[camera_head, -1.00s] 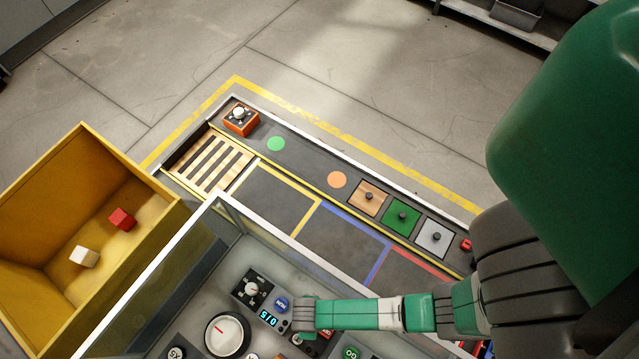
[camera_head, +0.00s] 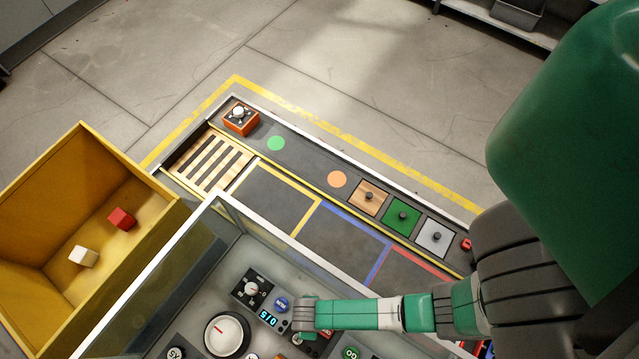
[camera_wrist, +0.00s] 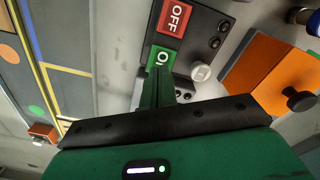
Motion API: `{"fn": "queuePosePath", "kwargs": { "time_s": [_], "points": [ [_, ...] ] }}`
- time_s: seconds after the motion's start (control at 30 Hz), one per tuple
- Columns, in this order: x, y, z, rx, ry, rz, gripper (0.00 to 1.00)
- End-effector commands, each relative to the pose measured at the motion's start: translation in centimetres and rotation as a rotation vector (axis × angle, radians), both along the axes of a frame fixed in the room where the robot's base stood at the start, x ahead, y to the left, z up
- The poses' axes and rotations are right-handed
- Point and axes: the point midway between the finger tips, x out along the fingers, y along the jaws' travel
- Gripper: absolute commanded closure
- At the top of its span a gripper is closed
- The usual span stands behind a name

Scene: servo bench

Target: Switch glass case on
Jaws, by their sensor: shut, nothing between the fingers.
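The glass case (camera_head: 290,249) is open at the top in the head view, with a white rim and a control panel inside. My gripper (camera_head: 304,318) reaches down into it over the panel. In the wrist view a switch shows a red OFF plate (camera_wrist: 174,16) and a green ON plate (camera_wrist: 159,57). My gripper (camera_wrist: 158,76) is shut and empty, its fingertips at the green ON plate and partly covering it. I cannot tell whether they touch it. In the head view my gripper hides most of the switch.
Around my gripper are a dial gauge (camera_head: 228,334), a black knob box (camera_head: 251,288) and a blue button (camera_head: 281,304). An orange block with a black knob (camera_wrist: 272,72) is close by on the right in the wrist view. A yellow bin (camera_head: 60,190) stands left.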

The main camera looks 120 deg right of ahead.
Motion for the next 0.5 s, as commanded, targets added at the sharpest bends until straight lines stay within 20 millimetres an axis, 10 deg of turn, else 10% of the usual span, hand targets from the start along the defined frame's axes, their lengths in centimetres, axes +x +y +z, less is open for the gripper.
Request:
{"fn": "queuePosePath", "kwargs": {
  "time_s": [0.5],
  "points": [
    [0.03,-0.02,-0.83,-0.001,-0.001,0.0,1.0]
  ]
}}
